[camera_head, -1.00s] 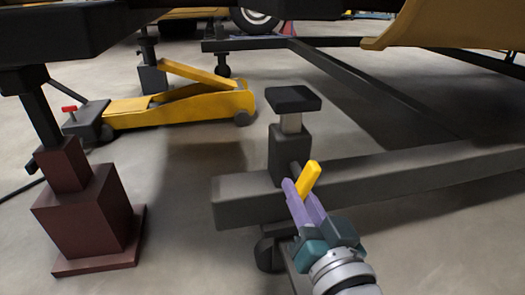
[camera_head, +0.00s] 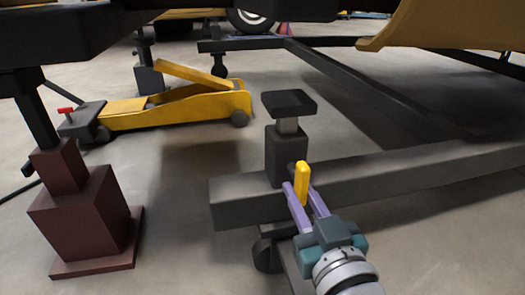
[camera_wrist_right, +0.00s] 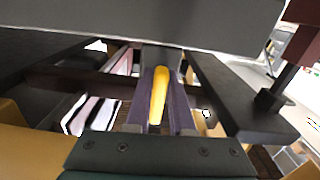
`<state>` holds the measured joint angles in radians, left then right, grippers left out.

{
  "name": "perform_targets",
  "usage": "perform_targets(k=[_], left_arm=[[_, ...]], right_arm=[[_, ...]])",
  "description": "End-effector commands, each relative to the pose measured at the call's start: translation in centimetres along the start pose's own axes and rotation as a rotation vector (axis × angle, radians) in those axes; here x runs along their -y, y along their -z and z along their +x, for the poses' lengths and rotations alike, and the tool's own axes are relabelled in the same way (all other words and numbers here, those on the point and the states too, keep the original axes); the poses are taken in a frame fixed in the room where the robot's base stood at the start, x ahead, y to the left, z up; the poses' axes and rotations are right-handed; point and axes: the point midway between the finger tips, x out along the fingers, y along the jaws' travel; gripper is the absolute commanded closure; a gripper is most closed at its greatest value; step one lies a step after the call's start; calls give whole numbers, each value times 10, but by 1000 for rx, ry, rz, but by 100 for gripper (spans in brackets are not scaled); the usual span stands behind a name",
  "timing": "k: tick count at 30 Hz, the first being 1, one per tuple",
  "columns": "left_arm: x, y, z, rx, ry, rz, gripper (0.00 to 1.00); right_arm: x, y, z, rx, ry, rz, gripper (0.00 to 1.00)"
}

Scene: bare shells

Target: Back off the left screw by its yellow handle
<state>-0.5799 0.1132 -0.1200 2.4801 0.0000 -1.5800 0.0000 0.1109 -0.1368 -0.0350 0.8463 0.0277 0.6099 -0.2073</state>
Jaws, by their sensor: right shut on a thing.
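The yellow handle (camera_head: 302,176) sticks out at the post's near side and stands almost upright. My right gripper (camera_head: 300,190), with purple fingers, is shut on the handle. In the right wrist view the handle (camera_wrist_right: 159,95) lies between the two fingers. The handle's root is hidden. My left gripper is not in view.
The grey beam (camera_head: 400,176) runs right from the post. A yellow floor jack (camera_head: 180,113) with a red grip stands behind at left. A maroon stand (camera_head: 78,222) is at the left front. Dark frame rails lie behind, and yellow bodywork (camera_head: 440,22) hangs at upper right.

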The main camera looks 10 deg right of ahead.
Motion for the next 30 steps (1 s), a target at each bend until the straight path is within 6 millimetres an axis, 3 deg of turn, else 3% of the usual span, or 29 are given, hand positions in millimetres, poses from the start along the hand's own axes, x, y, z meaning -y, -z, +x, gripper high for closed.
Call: perform_targets(k=[7, 8, 15, 23, 26, 30], left_arm=[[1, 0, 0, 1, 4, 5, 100], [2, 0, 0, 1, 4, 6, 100], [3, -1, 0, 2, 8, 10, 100], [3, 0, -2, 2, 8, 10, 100], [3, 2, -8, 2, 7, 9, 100], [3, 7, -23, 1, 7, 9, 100]], right_arm=[[0, 1, 0, -3, 0, -4, 100], [0, 1, 0, -3, 0, -3, 76], [0, 0, 0, -2, 0, -1, 50], [0, 1, -2, 0, 0, -1, 50], [0, 2, -11, 3, 0, -1, 50], [-1, 4, -38, 6, 1, -2, 50]])
